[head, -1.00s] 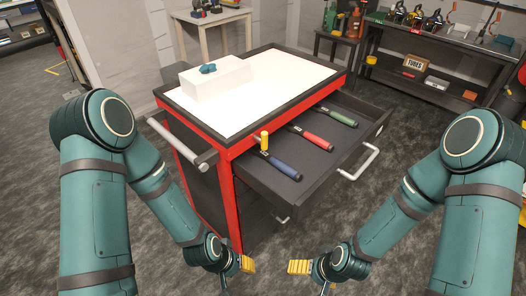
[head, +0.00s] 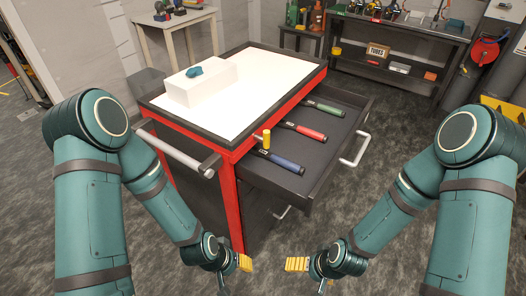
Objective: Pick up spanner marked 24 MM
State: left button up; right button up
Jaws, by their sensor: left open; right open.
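Three tools lie in the open drawer (head: 310,172) of the red cart: one with a blue handle (head: 286,163), one with a red handle (head: 311,133) and one with a green handle (head: 331,110). No size marking is readable on any of them, so I cannot tell which is 24 MM. A small yellow cylinder (head: 266,139) stands by the head of the blue-handled tool. My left gripper (head: 243,264) and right gripper (head: 298,265) are low in front of the cart, below and apart from the drawer. Both are open and empty.
The cart's white top (head: 250,105) carries a white block (head: 200,82) with a teal object (head: 196,71) on it. A grey push handle (head: 180,148) sticks out at the cart's left. The drawer's handle (head: 356,150) protrudes at right. A workbench (head: 400,45) stands behind.

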aim_at(331, 110)
jog(key=i+l+z, duration=0.1)
jog(key=l+z, duration=0.35)
jog(key=i+l+z, duration=0.55)
jog(key=z, duration=0.15)
jog(key=i, duration=0.1)
